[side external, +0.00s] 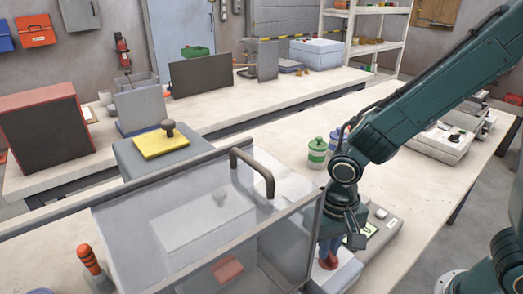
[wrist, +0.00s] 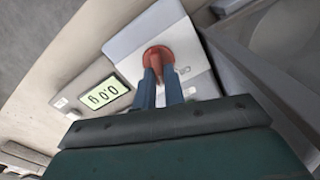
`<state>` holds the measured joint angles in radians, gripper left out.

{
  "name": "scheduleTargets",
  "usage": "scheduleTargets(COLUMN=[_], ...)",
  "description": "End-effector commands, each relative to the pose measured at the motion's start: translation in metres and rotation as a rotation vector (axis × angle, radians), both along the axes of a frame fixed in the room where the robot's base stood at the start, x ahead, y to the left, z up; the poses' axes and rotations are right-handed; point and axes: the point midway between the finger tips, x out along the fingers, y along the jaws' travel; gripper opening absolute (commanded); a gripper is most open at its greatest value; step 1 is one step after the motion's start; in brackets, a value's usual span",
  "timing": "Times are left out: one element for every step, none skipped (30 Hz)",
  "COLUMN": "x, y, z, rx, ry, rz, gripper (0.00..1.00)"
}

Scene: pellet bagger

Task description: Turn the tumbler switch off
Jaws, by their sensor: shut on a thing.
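The tumbler switch is a red knob (wrist: 158,57) on a pale grey box (wrist: 122,45), next to a small display that reads like 0.0 or 0.09, seen rotated. My gripper (wrist: 160,75) has its two blue fingers shut on the red knob in the wrist view.
A clear-walled enclosure (side external: 180,215) with a dark handle (side external: 262,165) stands close left of my gripper. The display unit (side external: 382,235) sits right of it.

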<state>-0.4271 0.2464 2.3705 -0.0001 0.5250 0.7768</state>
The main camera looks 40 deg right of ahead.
Motion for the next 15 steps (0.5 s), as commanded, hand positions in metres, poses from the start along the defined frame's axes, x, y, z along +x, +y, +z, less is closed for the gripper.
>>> scheduleTargets(x=[0.0005, 0.0005, 0.0006, 0.0007, 0.0008, 0.0009, 0.0009, 0.001, 0.001, 0.001, 0.0011, 0.0011, 0.0012, 0.0011, 0.0012], y=[0.0004, 0.0006, 0.0008, 0.001, 0.0012, 0.0015, 0.0017, 0.0019, 0.0022, 0.0023, 0.0025, 0.0028, 0.0029, 0.0031, 0.0033], z=[0.0006, 0.0006, 0.0006, 0.0006, 0.0006, 0.0007, 0.0007, 0.0007, 0.0007, 0.0007, 0.0007, 0.0008, 0.0008, 0.0008, 0.0008], rx=[0.0, 0.0, 0.0, 0.0, 0.0, 0.0, 0.0, 0.0, 0.0, 0.001, 0.0, 0.001, 0.001, 0.001, 0.0], ry=[-0.001, -0.001, -0.001, -0.001, -0.001, -0.001, -0.001, -0.001, -0.001, -0.001, -0.001, -0.001, -0.001, -0.001, -0.002], rz=[0.032, 0.055, 0.085, 0.109, 0.132, 0.164, 0.188, 0.213, 0.244, 0.267, 0.288, 0.316, 0.337, 0.356, 0.379], gripper=[0.0, 0.0, 0.0, 0.0, 0.0, 0.0, 0.0, 0.0, 0.0, 0.0, 0.0, 0.0, 0.0, 0.0, 0.0])
